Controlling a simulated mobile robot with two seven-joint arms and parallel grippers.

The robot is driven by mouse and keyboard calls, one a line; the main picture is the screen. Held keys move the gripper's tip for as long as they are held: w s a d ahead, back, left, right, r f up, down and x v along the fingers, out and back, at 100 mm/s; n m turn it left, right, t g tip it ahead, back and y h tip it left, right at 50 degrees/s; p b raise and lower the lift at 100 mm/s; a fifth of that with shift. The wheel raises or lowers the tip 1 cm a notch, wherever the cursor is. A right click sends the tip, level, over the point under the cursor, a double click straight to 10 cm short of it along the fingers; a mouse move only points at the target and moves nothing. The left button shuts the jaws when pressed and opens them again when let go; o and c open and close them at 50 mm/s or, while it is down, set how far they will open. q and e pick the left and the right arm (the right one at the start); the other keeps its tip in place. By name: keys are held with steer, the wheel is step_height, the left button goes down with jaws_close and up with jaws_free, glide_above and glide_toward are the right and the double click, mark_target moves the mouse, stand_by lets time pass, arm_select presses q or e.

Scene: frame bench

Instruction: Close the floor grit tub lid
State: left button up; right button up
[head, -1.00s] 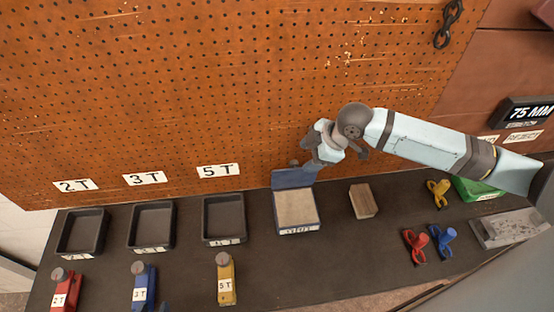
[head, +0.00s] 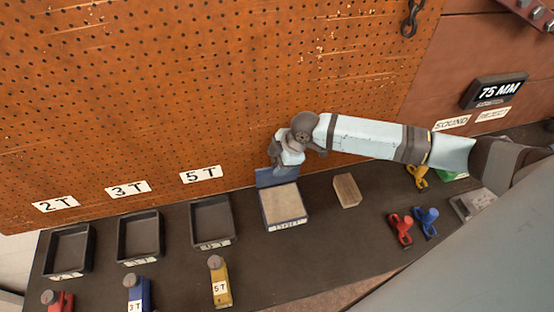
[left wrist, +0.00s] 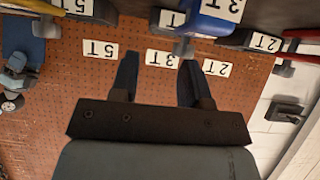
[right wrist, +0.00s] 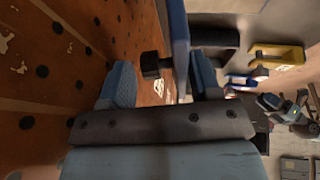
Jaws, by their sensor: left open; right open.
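The floor grit tub (head: 288,225) is a small blue box with pale grit inside and a white label on its front, standing on the dark bench. Its blue lid (head: 276,177) stands up open at the tub's back edge. My right gripper (head: 281,160) is open right at the lid's upper part, by the pegboard. In the right wrist view a blue panel, seemingly the lid (right wrist: 178,40), shows edge-on with a dark knob (right wrist: 153,64) between the fingers; contact is unclear. My left gripper (left wrist: 158,80) is open and empty, facing the pegboard, and is outside the head view.
A wooden block (head: 347,190) lies right of the tub. Several black trays, such as the nearest (head: 213,241), stand left of it. Red (head: 401,228) and blue (head: 427,220) shackles lie to the right. The pegboard (head: 150,90) rises close behind. Bench before the tub is clear.

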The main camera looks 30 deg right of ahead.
arm_select(q)
steer(key=shift+d, duration=0.1)
arm_select(e)
steer(key=shift+a+f, duration=0.1)
steer(key=shift+f, duration=0.1)
jaws_close()
arm_select(q)
steer(key=shift+s+f, duration=0.1)
steer(key=shift+s, duration=0.3)
stand_by(0.3)
